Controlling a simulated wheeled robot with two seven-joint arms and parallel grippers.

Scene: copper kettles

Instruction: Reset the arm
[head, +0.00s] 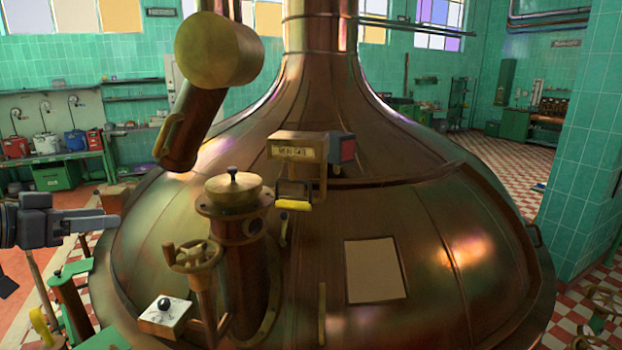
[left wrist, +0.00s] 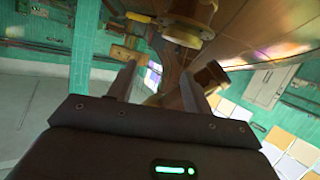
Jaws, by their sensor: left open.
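My left gripper (head: 98,222) comes in at the left edge of the head view, pointing right, left of the big copper kettle (head: 440,215). It also shows in the left wrist view (left wrist: 158,85), with its two fingers apart and nothing seen between them but the background. The wrist view looks tilted, with the kettle's copper side at the top right. The right gripper is not seen in either view.
A handwheel (head: 194,256), a brass-capped column (head: 235,195) and a white box with a black knob (head: 165,315) stand at the kettle's front left. A slanted copper pipe (head: 195,125) rises above. Green rails (head: 70,300) are below my left gripper.

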